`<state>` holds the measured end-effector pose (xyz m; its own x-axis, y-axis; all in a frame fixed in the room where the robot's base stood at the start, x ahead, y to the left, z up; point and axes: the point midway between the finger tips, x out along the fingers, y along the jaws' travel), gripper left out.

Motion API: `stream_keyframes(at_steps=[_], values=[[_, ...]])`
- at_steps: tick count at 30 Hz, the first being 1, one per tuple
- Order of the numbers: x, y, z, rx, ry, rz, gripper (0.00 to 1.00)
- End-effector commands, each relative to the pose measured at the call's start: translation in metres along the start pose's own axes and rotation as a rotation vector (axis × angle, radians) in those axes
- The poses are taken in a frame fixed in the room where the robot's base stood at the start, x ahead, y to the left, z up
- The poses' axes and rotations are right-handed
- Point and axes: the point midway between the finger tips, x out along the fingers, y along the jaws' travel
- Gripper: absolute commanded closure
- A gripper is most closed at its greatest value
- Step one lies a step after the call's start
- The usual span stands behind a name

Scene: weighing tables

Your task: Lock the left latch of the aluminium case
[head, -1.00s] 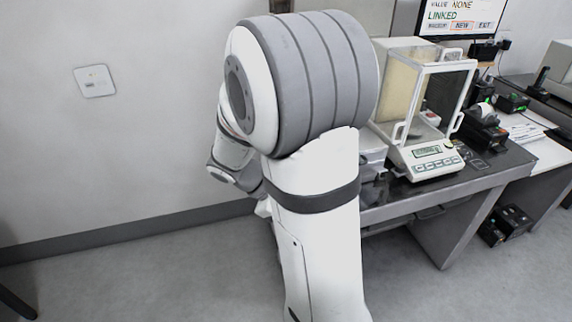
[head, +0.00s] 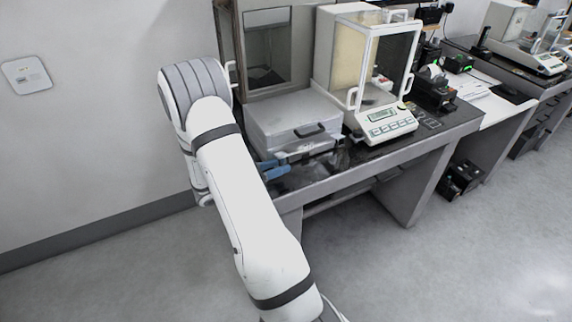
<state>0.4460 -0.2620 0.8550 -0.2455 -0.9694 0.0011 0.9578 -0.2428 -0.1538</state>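The aluminium case (head: 292,122) is a closed, light grey box with a dark handle on its front, lying on the left end of the dark table. My arm crosses in front of its left side. Blue parts (head: 272,167) show beside my arm at the case's front left. They may belong to my gripper, but I cannot tell for sure. The rest of my gripper is hidden behind my arm. The left latch cannot be made out, nor whether anything touches it.
A balance (head: 386,122) with a glass draft shield stands close to the right of the case. A grey cabinet (head: 268,45) with a window stands behind it. Dark devices (head: 432,92) sit further right. The floor in front is clear.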

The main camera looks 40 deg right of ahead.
Motion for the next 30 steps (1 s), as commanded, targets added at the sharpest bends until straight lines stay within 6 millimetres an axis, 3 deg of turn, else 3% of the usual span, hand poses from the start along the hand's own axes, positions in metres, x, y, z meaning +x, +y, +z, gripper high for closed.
stream_keyframes(at_steps=[6, 17, 28, 30], values=[[0.030, -0.001, 0.000, 0.001, 0.000, -0.003, 0.71], [0.037, 0.000, 0.000, 0.001, 0.001, -0.001, 0.71], [0.037, 0.000, 0.000, 0.002, 0.001, -0.001, 1.00], [0.037, 0.000, 0.000, 0.002, 0.001, -0.001, 1.00]])
